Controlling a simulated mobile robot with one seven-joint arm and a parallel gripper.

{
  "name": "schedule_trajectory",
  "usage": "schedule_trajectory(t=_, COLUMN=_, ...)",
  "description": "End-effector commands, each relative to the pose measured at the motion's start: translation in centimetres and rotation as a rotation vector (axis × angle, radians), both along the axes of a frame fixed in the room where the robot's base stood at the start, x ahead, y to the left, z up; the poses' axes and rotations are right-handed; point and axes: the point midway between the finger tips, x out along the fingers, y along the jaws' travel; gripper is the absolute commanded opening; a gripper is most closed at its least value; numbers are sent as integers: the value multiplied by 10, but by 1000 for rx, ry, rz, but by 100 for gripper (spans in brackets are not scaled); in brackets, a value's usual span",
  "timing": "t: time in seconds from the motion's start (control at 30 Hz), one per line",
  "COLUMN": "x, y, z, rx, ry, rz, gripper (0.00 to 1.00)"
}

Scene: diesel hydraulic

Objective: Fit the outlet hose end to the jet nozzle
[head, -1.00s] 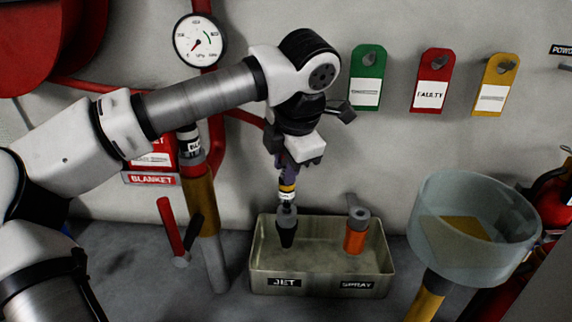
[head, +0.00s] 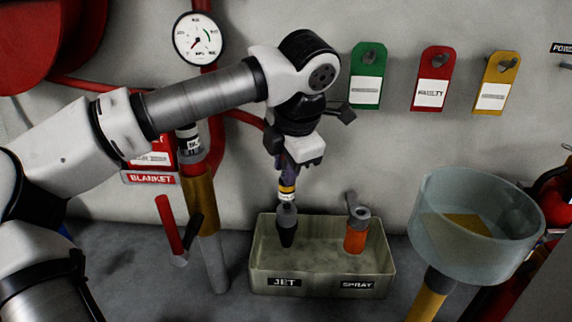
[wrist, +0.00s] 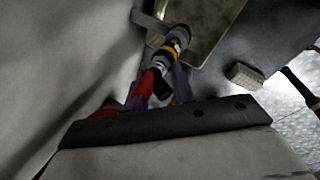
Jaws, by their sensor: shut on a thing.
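My gripper (head: 287,176) points down over the left part of the tray and is shut on the outlet hose end (head: 287,193), a pale piece with black and yellow bands. In the wrist view my gripper (wrist: 162,84) has the hose end (wrist: 166,58) between its purple fingers, with red hose behind it. The dark jet nozzle (head: 287,226) stands upright in the tray above the JET label. The hose end is directly above the nozzle's top and appears to meet it. I cannot tell whether they are joined. The nozzle also shows in the wrist view (wrist: 179,36).
The metal tray (head: 320,283) also holds an orange spray nozzle (head: 355,238) with a grey top, at the right. A glass bowl (head: 475,225) on a yellow post stands further right. Red and brown pipework (head: 202,205) rises at the left. Green, red and yellow tags hang on the wall.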

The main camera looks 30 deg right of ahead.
Motion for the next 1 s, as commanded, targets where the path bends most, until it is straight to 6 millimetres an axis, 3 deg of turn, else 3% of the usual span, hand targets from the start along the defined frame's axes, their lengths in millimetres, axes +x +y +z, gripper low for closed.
schedule_trajectory(t=1.0, x=0, y=0, z=-23, rx=1, ry=-1, rz=0, gripper=0)
